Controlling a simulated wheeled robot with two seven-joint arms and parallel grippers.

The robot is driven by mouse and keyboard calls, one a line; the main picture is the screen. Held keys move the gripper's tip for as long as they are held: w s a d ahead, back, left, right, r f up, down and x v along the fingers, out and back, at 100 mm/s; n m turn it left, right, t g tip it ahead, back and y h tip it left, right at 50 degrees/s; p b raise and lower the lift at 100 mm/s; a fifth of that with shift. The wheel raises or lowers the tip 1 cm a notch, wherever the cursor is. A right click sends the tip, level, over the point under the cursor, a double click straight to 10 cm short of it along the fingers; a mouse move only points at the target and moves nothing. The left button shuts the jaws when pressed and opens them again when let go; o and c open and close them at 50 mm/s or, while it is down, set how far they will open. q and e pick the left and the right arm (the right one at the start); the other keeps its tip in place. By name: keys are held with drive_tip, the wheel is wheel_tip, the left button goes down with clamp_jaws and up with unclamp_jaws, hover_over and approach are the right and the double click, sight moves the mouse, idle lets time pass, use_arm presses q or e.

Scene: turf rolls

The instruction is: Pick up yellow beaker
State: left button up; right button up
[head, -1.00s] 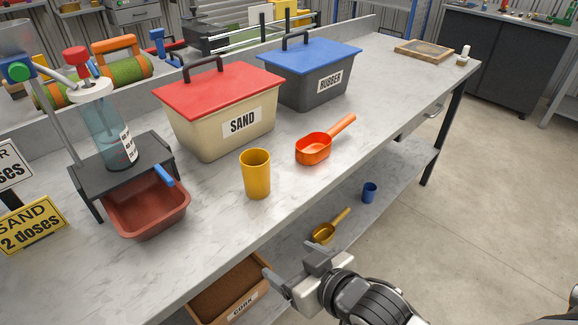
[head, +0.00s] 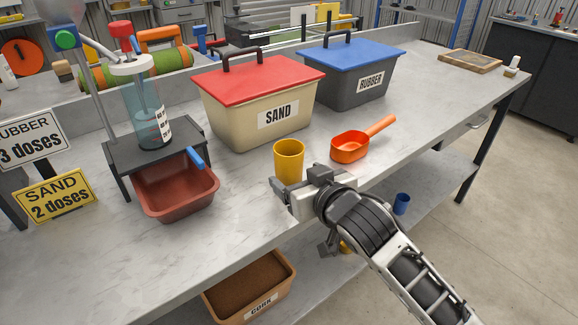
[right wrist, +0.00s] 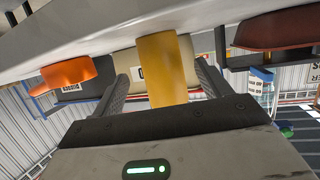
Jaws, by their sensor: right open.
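The yellow beaker (head: 289,158) stands upright on the grey bench, in front of the sand bin. My right gripper (head: 298,181) is open at the near side of the beaker, low by the bench top, and hides the beaker's lower part. In the right wrist view, which is upside down, the beaker (right wrist: 163,65) shows between the two spread fingers of the gripper (right wrist: 160,88). I cannot tell whether either finger touches it. My left gripper is not in view.
An orange scoop (head: 350,147) lies right of the beaker. Behind stand the red-lidded sand bin (head: 240,125) and blue-lidded rubber bin (head: 345,92). A dispenser stand with a red-brown tray (head: 178,203) is at left. A blue cup (head: 402,204) is on the lower shelf.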

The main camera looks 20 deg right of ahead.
sight(296, 175)
drive_tip(key=x, duration=0.4)
drive_tip(key=shift+w+a+f, duration=0.15)
drive_tip(key=shift+w+a, duration=0.05)
drive_tip(key=shift+w, duration=0.15)
drive_tip(key=c, duration=1.1)
